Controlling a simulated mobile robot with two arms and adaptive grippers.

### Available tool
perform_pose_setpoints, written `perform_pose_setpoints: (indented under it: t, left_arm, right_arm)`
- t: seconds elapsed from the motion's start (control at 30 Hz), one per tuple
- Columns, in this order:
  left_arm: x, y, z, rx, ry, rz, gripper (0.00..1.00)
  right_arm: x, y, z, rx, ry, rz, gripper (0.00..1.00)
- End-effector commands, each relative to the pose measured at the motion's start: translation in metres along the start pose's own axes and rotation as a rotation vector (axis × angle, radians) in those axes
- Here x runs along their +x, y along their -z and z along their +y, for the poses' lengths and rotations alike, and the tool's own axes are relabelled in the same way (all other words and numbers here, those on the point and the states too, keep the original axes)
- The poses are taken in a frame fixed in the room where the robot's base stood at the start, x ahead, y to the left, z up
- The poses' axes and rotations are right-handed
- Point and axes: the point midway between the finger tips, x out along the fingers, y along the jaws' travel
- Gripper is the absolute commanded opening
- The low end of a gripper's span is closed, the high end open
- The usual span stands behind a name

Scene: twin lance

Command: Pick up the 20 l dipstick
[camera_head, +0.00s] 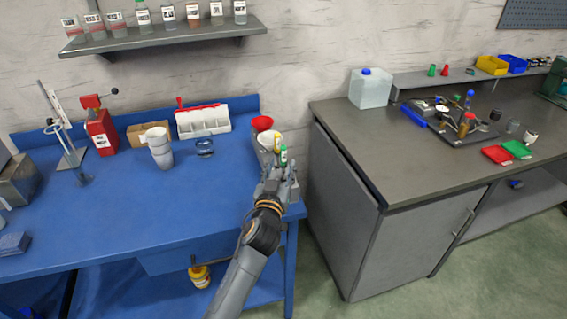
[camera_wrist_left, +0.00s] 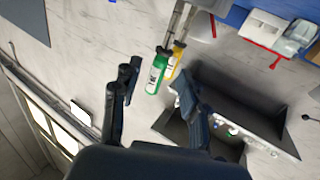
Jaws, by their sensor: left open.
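Two handled sticks stand at the right end of the blue bench, one with a green handle (camera_head: 283,155) and one with a yellow handle (camera_head: 277,142). In the left wrist view the green handle (camera_wrist_left: 155,76) has a white label, and the yellow handle (camera_wrist_left: 177,58) is beside it. Grey rods run from the handles. I cannot read the labels, so I cannot tell which is the 20 l dipstick. My left gripper (camera_head: 279,182) is open near the handles; in the wrist view the green handle appears between its fingertips (camera_wrist_left: 155,82), apparently not gripped. My right gripper is out of view.
A red funnel (camera_head: 262,123) and a white container (camera_head: 266,139) stand close by the handles. Stacked grey cups (camera_head: 160,148), a blue ring-like item (camera_head: 204,147) and a white bin (camera_head: 203,121) are further left. A wall shelf (camera_head: 165,38) holds several jars. The blue bench's front middle is clear.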

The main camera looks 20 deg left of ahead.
Motion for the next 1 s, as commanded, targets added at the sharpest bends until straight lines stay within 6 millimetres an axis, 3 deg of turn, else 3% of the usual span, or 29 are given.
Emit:
perform_pose_setpoints:
  t: [0.23, 0.57, 0.77, 1.0]
  left_arm:
    - [0.033, 0.001, 0.001, 0.002, 0.0, 0.001, 0.43]
    - [0.038, 0.0, 0.001, 0.0, -0.001, 0.0, 0.43]
    - [0.038, 0.0, 0.001, 0.0, -0.001, 0.0, 0.03]
    - [0.037, 0.0, 0.001, 0.0, -0.001, 0.0, 0.0]
  right_arm:
    - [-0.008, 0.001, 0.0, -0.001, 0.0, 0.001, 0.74]
    - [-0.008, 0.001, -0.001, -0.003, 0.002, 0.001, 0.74]
    - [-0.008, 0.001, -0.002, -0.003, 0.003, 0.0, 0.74]
    - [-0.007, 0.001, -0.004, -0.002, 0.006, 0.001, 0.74]
